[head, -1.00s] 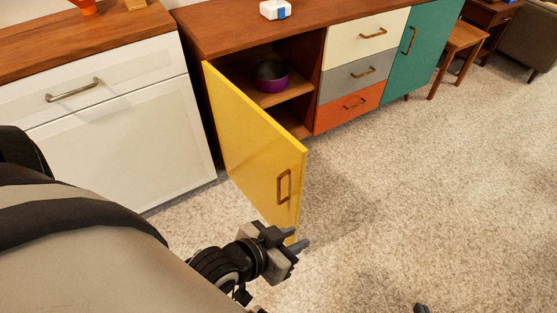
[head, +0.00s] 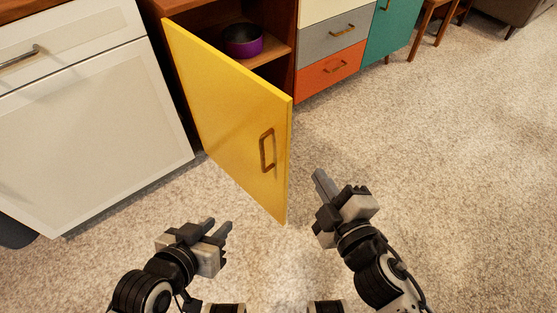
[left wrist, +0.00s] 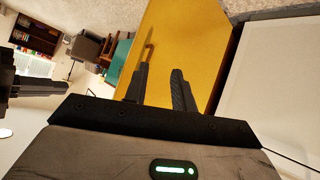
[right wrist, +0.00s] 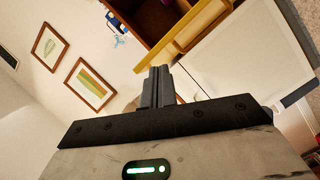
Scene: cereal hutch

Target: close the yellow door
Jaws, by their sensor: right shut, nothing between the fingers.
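The yellow door (head: 225,110) stands wide open from the wooden cabinet, with its brass handle (head: 267,150) on the face toward me. The door also fills the middle of the left wrist view (left wrist: 190,45), and its edge shows in the right wrist view (right wrist: 185,35). My left gripper (head: 220,226) is open and empty, in front of the door's face and apart from it. My right gripper (head: 319,178) is shut and empty, just right of the door's free edge, with a gap between them.
A purple bowl (head: 242,41) sits on the shelf inside the open compartment. A white cabinet (head: 85,125) stands left of the door. Grey (head: 333,40) and orange (head: 330,68) drawers and a teal door (head: 390,28) are to the right. The carpet (head: 450,150) at right is clear.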

